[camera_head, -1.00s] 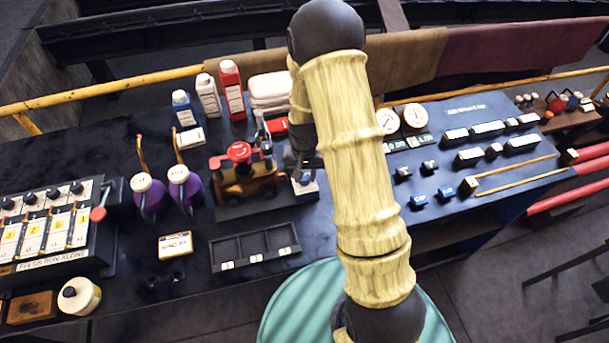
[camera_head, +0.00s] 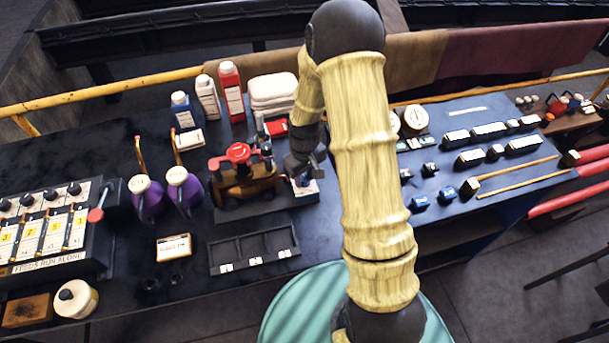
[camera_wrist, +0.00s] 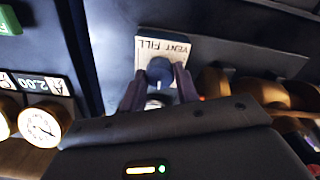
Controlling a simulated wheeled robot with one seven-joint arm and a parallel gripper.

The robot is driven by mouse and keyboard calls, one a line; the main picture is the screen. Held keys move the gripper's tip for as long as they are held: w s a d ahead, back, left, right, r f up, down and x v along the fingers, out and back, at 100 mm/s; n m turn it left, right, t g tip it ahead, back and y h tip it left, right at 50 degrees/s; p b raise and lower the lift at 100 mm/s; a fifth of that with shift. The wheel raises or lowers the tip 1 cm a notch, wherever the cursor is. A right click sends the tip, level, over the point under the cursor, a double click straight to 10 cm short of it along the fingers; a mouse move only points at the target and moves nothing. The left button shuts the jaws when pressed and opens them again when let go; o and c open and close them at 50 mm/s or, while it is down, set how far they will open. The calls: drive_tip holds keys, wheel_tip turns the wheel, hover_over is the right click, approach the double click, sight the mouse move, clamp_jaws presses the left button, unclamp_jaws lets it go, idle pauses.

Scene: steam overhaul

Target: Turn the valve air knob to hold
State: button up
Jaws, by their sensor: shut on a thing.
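The valve air knob (camera_wrist: 160,72) is a small dark blue-grey knob on a cream label plate (camera_wrist: 147,48). The plate reads VENT and FILL, upside down in the wrist view; no HOLD mark can be made out. My gripper (camera_wrist: 159,86) has one finger on each side of the knob and is shut on it. The knob's pointing direction is unclear. In the head view my gripper (camera_head: 303,168) is over the small box with the pale plate (camera_head: 308,187), right of the red-handled brass valve (camera_head: 240,178); it hides the knob there.
Purple oil cans (camera_head: 147,195) and bottles (camera_head: 232,92) stand to the left, folded white towels (camera_head: 273,92) behind. An empty black tray (camera_head: 253,247) lies in front. Gauges (camera_head: 415,119) and switches stand to the right of my arm.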

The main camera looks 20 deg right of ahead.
sight(305, 178)
drive_tip(key=o, duration=1)
drive_tip(key=shift+c, duration=0.2)
drive_tip(key=shift+r, duration=0.1)
wheel_tip(305, 178, up, 17)
drive_tip(key=b, duration=0.2)
drive_tip(key=shift+r, duration=0.15)
drive_tip(key=s+f+m+t, duration=0.2)
drive_tip(key=s+m, duration=0.2)
drive_tip(key=s, duration=1)
drive_tip(key=shift+s+f+t, duration=0.2)
drive_tip(key=shift+s+t, duration=0.05)
drive_tip(key=shift+t, duration=0.05)
